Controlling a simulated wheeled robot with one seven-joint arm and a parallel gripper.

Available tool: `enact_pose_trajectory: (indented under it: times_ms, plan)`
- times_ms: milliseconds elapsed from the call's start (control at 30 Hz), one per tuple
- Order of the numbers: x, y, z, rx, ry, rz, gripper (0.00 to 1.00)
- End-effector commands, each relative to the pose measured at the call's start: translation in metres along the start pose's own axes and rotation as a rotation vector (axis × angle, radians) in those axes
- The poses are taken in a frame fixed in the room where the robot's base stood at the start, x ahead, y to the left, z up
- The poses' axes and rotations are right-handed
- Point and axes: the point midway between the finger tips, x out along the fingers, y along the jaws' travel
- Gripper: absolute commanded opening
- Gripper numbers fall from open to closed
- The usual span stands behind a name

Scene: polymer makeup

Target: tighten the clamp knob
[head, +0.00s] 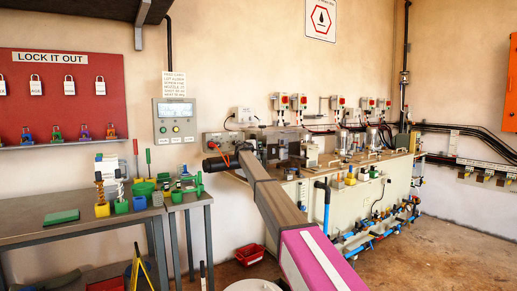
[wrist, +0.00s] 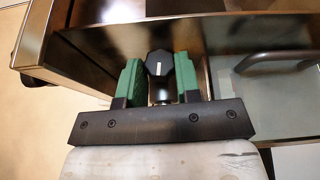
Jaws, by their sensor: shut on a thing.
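The clamp knob (wrist: 160,63) is black and lobed, with a pale mark on its top. In the wrist view it stands upright on a shaft in front of a dark metal box. My gripper (wrist: 159,72) has green pads on both sides of the knob and is shut on it. The lower shaft is partly hidden behind the gripper's black crossbar. In the head view my arm reaches to the left end of the long machine bench (head: 350,207), and it hides the knob and the fingertips.
A dark bar handle (wrist: 275,60) lies over a glassy panel right of the gripper in the wrist view. In the head view, a side table (head: 75,232) with green and yellow parts stands left, and a red bin (head: 250,254) sits on the floor.

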Motion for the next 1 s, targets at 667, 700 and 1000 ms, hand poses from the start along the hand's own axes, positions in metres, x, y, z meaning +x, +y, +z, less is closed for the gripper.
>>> enact_pose_trajectory:
  times_ms: [667,700,1000]
  plan:
    - [0.0009,0.006,0.0013,0.15,0.033,-0.36,0.08]
    - [0.0007,0.0058,0.0013,0.153,0.034,-0.366,0.08]
    - [0.0002,0.0053,0.0012,0.154,0.035,-0.37,0.08]
